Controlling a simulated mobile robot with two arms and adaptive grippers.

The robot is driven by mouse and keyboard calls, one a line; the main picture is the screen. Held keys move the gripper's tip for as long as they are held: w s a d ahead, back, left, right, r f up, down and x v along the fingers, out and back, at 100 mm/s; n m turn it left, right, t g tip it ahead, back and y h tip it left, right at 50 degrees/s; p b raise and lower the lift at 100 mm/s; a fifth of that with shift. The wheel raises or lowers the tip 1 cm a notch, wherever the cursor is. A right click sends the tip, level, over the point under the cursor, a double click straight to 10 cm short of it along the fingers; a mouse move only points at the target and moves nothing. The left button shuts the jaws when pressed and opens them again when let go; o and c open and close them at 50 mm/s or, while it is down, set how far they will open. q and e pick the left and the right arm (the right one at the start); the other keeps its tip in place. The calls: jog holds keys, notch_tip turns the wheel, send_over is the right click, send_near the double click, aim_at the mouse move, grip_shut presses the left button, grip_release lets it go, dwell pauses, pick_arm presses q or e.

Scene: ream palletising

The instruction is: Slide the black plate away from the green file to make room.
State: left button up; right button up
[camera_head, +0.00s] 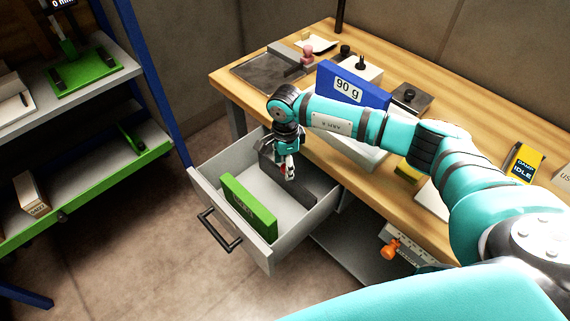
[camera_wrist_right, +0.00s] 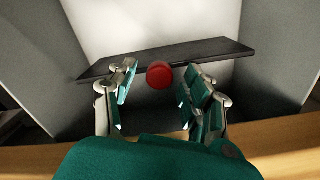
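The black plate (camera_head: 301,194) stands in the rear part of the open drawer, partly hidden by my right gripper (camera_head: 287,172). The green file (camera_head: 248,207) stands nearer the drawer front, with bare drawer floor between the two. In the right wrist view the black plate (camera_wrist_right: 222,48) runs across the drawer and has a round red knob (camera_wrist_right: 159,75). My right gripper (camera_wrist_right: 160,72) is open, its fingers on either side of the knob with visible gaps. I cannot tell its exact height over the knob. The green file is not in the wrist view. My left gripper is not in view.
The grey drawer (camera_head: 203,186) sticks out below the wooden table (camera_head: 232,83), whose edge is close to my right wrist. A blue 90 g ream (camera_head: 347,88) stands on the table behind my forearm. A shelf with green edges (camera_head: 92,184) is at left.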

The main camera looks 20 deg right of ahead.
notch_tip(320, 180, up, 12)
dwell(0.6)
jog(key=shift+s+f, duration=0.1)
dwell(0.4)
